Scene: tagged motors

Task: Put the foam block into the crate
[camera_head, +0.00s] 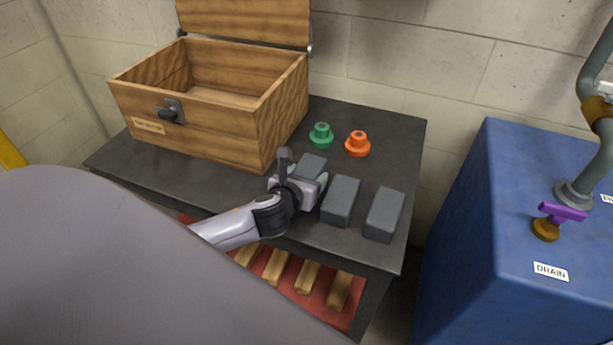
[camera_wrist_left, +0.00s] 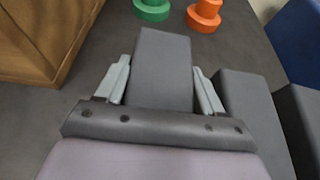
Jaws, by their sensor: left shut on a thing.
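Three similar dark grey blocks stand in a row on the dark table; I cannot tell by look which is foam. My left gripper (camera_head: 304,182) is shut on the leftmost grey block (camera_head: 313,164), which appears to rest on the table. In the left wrist view this block (camera_wrist_left: 163,68) sits between the two fingers (camera_wrist_left: 159,83). The middle block (camera_head: 341,201) and the right block (camera_head: 384,214) stand to its right. The wooden crate (camera_head: 190,130) stands at the back left with its lid up and its inside visibly empty. My right gripper is not in view.
A green knob-like part (camera_head: 321,135) and an orange one (camera_head: 357,144) stand behind the blocks. A blue cabinet (camera_head: 480,240) with a pipe and a purple-handled valve (camera_head: 560,212) is to the right. A wall is close behind the table (camera_head: 385,118).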

